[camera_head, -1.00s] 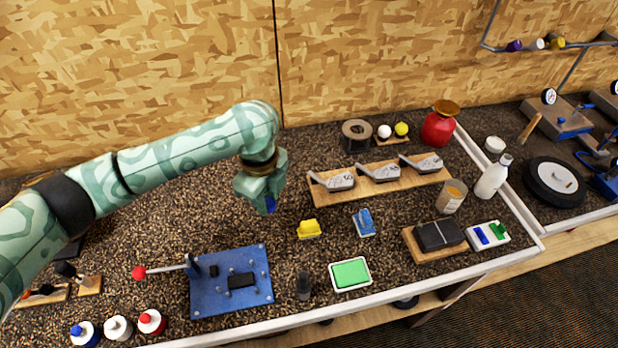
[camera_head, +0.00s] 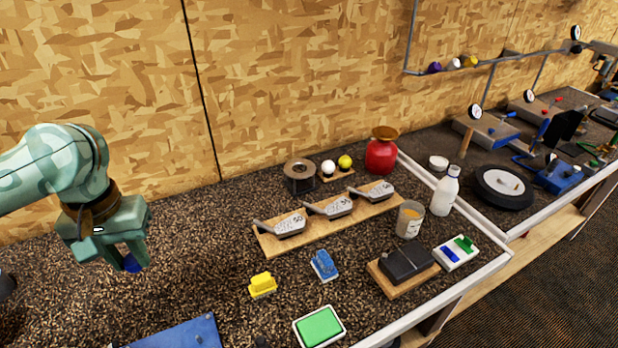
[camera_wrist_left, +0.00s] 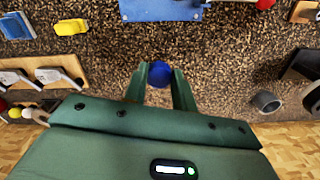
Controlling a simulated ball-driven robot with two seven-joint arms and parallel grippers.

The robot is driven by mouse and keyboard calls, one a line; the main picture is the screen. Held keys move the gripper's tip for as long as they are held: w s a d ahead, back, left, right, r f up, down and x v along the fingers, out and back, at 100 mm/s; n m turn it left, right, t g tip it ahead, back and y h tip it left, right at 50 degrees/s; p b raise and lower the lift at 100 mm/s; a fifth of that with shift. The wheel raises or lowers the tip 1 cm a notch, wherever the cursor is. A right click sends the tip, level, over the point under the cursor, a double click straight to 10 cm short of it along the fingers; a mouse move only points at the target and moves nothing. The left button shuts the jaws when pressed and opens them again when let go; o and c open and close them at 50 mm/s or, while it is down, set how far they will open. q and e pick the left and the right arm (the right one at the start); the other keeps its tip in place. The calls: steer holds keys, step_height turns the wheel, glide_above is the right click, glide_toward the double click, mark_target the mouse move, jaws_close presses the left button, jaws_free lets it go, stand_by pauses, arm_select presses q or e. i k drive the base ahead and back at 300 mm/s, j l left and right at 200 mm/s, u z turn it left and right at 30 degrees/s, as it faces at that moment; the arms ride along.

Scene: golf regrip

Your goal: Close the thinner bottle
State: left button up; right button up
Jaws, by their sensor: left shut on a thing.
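The white bottle (camera_head: 445,192), which looks like the thinner bottle, stands upright at the right part of the bench, behind the white tray. Its narrow neck points up; the mouth is too small to read clearly. My left gripper (camera_head: 130,256) is above the bench at the far left, well away from the bottle. It is shut on a small round blue cap (camera_wrist_left: 159,73), held between the fingertips. The cap's lower part also shows in the head view (camera_head: 132,265). The bottle is not in the left wrist view. My right gripper is not in view.
A tin can (camera_head: 410,219) stands just left of the bottle. A wooden rack of club heads (camera_head: 330,222), a yellow block (camera_head: 262,285), a blue brush (camera_head: 324,265) and a green pad (camera_head: 319,326) lie between gripper and bottle. A red pot (camera_head: 381,151) stands behind.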

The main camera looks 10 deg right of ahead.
mark_target(446, 191)
steer(key=i+l, duration=0.1)
steer(key=l, duration=0.55)
steer(key=i+l, duration=0.1)
steer(key=l, duration=0.55)
steer(key=i+l+u, duration=0.1)
steer(key=l, duration=1.2)
steer(key=i, duration=0.1)
